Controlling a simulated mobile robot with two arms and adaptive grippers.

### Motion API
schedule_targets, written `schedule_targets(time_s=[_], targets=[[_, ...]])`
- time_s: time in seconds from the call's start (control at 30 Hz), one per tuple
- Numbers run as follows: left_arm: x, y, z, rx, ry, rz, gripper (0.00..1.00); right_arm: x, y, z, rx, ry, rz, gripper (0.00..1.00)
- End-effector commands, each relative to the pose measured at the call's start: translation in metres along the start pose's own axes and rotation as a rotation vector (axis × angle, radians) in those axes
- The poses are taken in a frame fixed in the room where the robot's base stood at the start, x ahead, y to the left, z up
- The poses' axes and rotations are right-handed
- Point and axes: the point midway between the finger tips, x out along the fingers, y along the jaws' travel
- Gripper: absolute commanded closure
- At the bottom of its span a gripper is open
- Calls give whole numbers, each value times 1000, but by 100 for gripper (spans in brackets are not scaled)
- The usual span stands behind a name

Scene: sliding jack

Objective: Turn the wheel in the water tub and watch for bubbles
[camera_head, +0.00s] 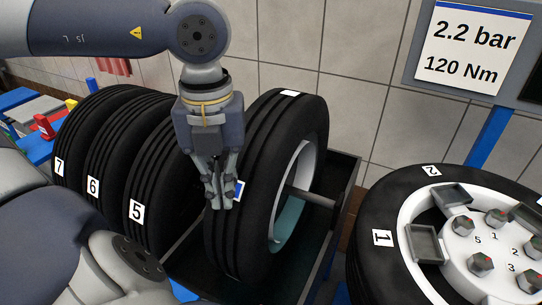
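The wheel (262,135) with a black grooved tyre and pale rim stands upright in the dark water tub (343,178). A shaft passes through its hub. Teal shows low inside the rim, and I see no clear bubbles. The tyre has a white mark on top and a blue-and-white mark (239,190) on its tread. My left gripper (221,204) points down at the left side of this tread, close to the blue-and-white mark. Its fingertips are close together with nothing seen between them; I cannot tell whether they touch the tyre. My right gripper is out of view.
Tyres numbered 7, 6 and 5 (137,213) stand in a row on the left. Another wheel (374,207) with numbered bolts lies at the right, below a sign (472,48) reading 2.2 bar, 120 Nm. A tiled wall is behind. Coloured items stand at the far left.

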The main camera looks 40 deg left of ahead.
Motion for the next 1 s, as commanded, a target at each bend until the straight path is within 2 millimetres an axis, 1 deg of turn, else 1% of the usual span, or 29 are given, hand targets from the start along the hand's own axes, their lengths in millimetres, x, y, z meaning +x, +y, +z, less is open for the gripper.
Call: schedule_targets(time_s=[0.03,0.17,0.43,0.53,0.67,0.9,1.0], targets=[[-4,3,-5,1,-3,-1,100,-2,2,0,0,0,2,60],[-6,6,-12,1,0,0,100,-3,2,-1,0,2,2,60],[-7,7,-13,2,2,2,100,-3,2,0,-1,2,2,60],[-15,7,-12,2,1,2,100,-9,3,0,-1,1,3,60],[-37,7,-12,2,-1,2,100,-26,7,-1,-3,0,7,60],[-87,7,-12,1,0,2,100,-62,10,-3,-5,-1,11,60],[-104,6,-12,2,1,2,100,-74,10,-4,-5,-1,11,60]])
